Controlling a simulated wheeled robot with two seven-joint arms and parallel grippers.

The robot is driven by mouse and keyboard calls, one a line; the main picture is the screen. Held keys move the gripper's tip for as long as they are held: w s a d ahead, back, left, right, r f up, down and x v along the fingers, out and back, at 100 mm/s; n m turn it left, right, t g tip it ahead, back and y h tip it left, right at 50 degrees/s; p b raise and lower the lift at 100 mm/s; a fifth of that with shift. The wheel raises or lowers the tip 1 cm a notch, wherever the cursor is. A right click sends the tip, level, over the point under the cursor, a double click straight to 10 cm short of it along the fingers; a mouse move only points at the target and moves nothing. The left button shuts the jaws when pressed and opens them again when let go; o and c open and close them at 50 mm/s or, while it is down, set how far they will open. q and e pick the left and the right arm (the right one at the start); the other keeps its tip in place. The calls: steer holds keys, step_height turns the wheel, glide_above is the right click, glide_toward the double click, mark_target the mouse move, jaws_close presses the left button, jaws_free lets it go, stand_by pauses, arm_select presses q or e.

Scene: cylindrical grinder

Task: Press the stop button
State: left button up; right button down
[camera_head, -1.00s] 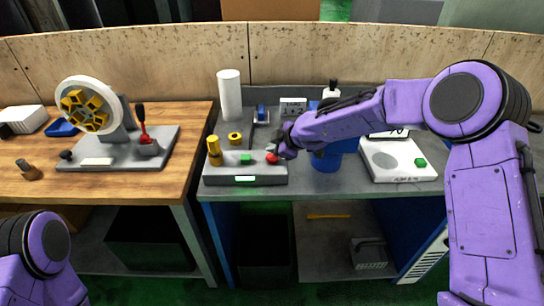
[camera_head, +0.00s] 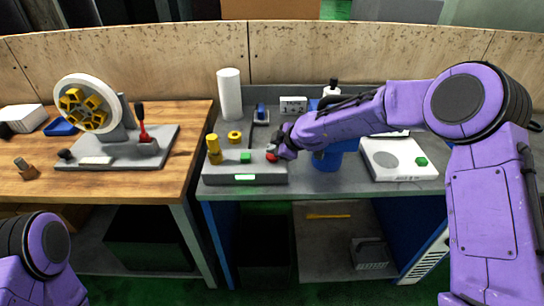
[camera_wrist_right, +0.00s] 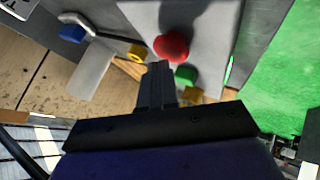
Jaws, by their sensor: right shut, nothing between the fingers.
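The red stop button (camera_head: 271,157) is on the right part of the grey control box (camera_head: 221,179), beside a green button (camera_head: 245,157). My right gripper (camera_head: 277,152) is at the red button and partly covers it. In the right wrist view the shut, empty fingertips (camera_wrist_right: 158,68) are close to the red button (camera_wrist_right: 171,46); whether they touch it I cannot tell. The green button (camera_wrist_right: 186,75) lies to the right of the fingers there. Of my left arm only a purple link shows at the lower left; its gripper is out of view.
A yellow post (camera_head: 214,150) stands at the box's left end, with a white cylinder (camera_head: 230,95) behind. A blue container (camera_head: 326,163) and white scale (camera_head: 385,172) are to the right. A wooden table (camera_head: 190,135) with a wheel device (camera_head: 93,103) is on the left.

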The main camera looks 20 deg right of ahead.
steer(key=shift+f+b, duration=0.55)
stand_by(0.6)
steer(key=shift+r, duration=0.1)
steer(key=shift+r+p, duration=0.75)
steer(key=shift+r, duration=0.15)
step_height(320, 180, up, 5)
steer(key=p, duration=0.4)
steer(key=shift+r, duration=0.1)
stand_by(0.6)
